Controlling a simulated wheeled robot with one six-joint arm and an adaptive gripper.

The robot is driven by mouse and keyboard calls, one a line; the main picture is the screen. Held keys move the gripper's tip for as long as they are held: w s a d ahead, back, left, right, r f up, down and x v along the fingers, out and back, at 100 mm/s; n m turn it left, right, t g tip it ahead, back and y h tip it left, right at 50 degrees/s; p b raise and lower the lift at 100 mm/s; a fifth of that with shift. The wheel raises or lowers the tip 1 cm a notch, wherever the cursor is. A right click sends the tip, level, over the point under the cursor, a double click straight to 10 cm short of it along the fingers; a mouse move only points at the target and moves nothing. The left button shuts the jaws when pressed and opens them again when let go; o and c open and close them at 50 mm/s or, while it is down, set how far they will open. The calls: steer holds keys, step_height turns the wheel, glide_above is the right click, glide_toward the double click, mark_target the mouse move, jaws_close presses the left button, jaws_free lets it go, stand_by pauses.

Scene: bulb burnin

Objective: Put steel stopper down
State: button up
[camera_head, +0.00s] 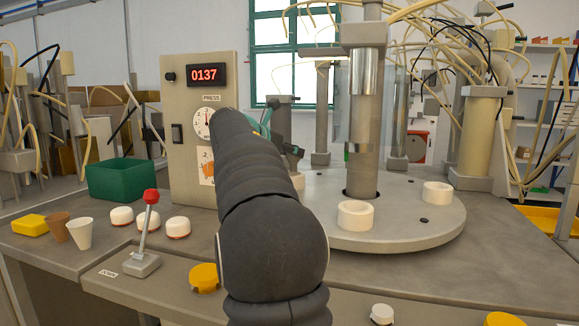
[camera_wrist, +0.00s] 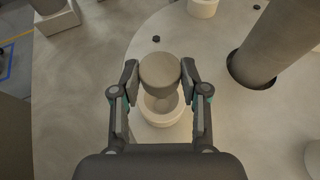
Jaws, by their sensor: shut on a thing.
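The steel stopper (camera_wrist: 160,70) is a round, dull grey-beige piece in the wrist view. My gripper (camera_wrist: 160,75) is shut on it, with one dark finger on each side. A white ring-shaped holder (camera_wrist: 161,115) with a hollow middle shows just below the stopper in the picture, and the stopper overlaps its far rim. I cannot tell whether they touch. In the head view my arm hides the stopper and most of the gripper.
The round grey turntable (camera_head: 400,225) carries more white rings (camera_head: 356,214) and a thick metal column (camera_head: 362,130). A gauge panel (camera_head: 190,150), a red-knobbed lever (camera_head: 151,197), white-and-red caps (camera_head: 178,227) and a green bin (camera_head: 122,178) stand left.

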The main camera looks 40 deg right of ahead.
mark_target(291, 165)
steer(key=shift+f, duration=2)
steer(key=o, duration=1.2)
steer(key=shift+v, duration=3.8)
